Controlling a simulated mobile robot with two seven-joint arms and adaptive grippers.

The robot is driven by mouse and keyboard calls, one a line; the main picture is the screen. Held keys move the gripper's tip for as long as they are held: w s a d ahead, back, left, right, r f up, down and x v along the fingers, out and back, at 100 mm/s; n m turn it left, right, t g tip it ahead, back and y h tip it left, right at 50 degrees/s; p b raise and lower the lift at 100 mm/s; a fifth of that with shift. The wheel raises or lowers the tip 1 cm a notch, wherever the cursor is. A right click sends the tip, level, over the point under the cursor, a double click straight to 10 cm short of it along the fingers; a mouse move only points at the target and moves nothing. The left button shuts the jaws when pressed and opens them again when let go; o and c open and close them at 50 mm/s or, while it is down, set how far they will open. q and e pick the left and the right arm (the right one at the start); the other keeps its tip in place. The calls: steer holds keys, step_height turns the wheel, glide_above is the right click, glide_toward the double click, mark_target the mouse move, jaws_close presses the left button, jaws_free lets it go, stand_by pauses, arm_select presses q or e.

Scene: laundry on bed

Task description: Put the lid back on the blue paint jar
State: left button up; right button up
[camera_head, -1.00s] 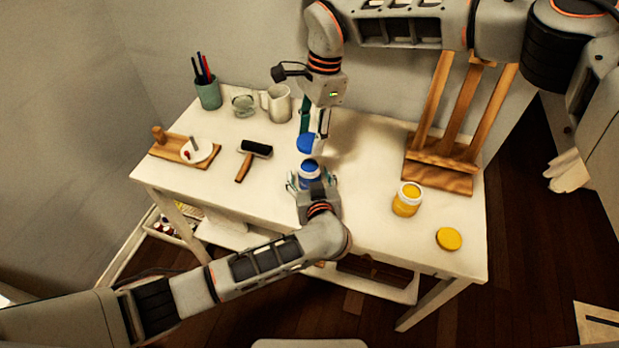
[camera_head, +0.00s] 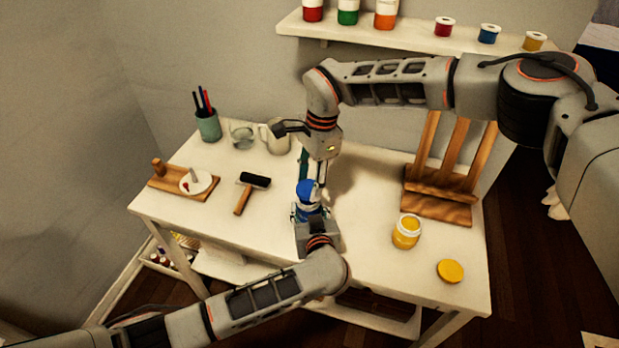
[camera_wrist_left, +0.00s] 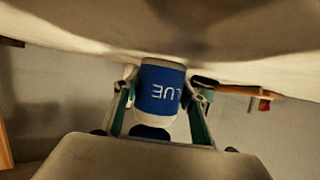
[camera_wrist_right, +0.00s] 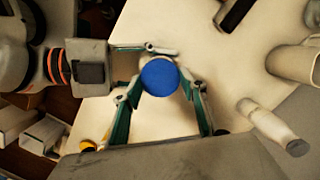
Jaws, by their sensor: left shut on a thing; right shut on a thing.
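The blue paint jar (camera_head: 308,212) stands near the middle of the white table. Its blue label shows between the fingers in the left wrist view (camera_wrist_left: 160,88). My left gripper (camera_head: 309,217) is shut on the jar from the front. The blue lid (camera_head: 306,188) is held by my right gripper (camera_head: 315,189), which comes from above and is shut on it. The lid appears directly over the jar's mouth and hides it. In the right wrist view the lid (camera_wrist_right: 159,77) is between the fingertips. I cannot tell whether lid and jar touch.
An open yellow jar (camera_head: 406,232) and yellow lid (camera_head: 450,271) are at the right. A wooden easel (camera_head: 437,200) stands behind them. A shelf (camera_head: 410,38) is above.

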mark_target(310, 187)
steer(key=shift+f, duration=0.15)
steer(key=shift+f, duration=0.75)
steer(key=shift+f, duration=0.6)
stand_by(0.4)
